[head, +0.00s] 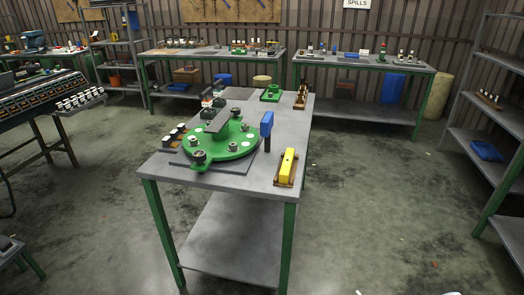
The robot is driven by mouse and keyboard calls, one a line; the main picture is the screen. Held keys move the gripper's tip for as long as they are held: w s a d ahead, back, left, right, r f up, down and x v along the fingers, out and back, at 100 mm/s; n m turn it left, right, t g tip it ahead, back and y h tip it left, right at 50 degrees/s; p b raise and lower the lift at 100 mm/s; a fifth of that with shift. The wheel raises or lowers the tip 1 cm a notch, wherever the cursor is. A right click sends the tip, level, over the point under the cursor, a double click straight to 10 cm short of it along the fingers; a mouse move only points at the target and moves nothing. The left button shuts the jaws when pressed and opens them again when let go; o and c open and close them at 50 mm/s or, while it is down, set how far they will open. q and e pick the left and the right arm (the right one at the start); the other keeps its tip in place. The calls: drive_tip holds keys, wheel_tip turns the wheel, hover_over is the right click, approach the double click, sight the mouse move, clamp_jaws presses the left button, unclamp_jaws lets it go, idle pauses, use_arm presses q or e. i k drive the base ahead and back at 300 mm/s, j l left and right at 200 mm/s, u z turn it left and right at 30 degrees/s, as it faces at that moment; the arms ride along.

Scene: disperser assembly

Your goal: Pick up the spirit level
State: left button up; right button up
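The spirit level (288,163) looks like a yellow bar. It sits in a brown wooden holder (279,183) at the front right corner of the grey-topped workbench (240,184). Its underside is hidden by the holder.
A green round assembly (240,152) with a grey bar covers the bench's middle left. A blue-handled tool (267,124) stands upright close behind the yellow bar. Open floor (380,215) lies right of the bench. A metal shelf (497,150) stands at far right.

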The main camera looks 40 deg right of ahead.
sight(287, 162)
drive_tip(key=i+j+z, duration=0.1)
drive_tip(key=i+z, duration=0.2)
drive_tip(key=i, duration=0.2)
drive_tip(key=i+j+z, duration=0.3)
drive_tip(key=i, duration=0.2)
drive_tip(key=i+l, duration=0.05)
drive_tip(key=l, duration=0.05)
